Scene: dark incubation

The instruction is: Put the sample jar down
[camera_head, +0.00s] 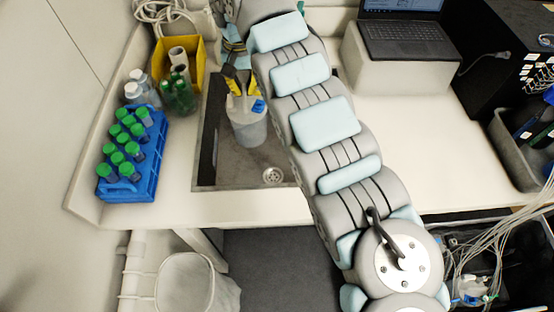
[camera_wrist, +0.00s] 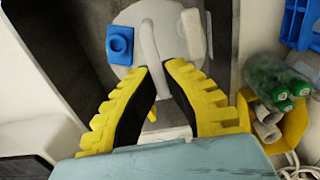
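A pale, whitish jar (camera_head: 248,127) with a blue fitting on its top is in the grey sink (camera_head: 215,170), upright or nearly so; I take it for the sample jar. In the wrist view the jar's round top (camera_wrist: 135,18) shows, with the blue fitting (camera_wrist: 119,45) and a pale upright part. My gripper (camera_head: 238,86) is above the jar, its yellow and black fingers converging. In the wrist view the fingertips (camera_wrist: 160,66) close about the pale upright part. The jar's underside is hidden, so I cannot tell whether it touches the sink floor.
Left of the sink stand a blue rack (camera_head: 150,180) of green-capped bottles, clear bottles (camera_head: 140,88) and a yellow bin (camera_head: 200,60). Green-capped tubes (camera_head: 178,95) stand at the sink's edge. A laptop (camera_head: 400,35) sits at the right. The sink floor near the drain is clear.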

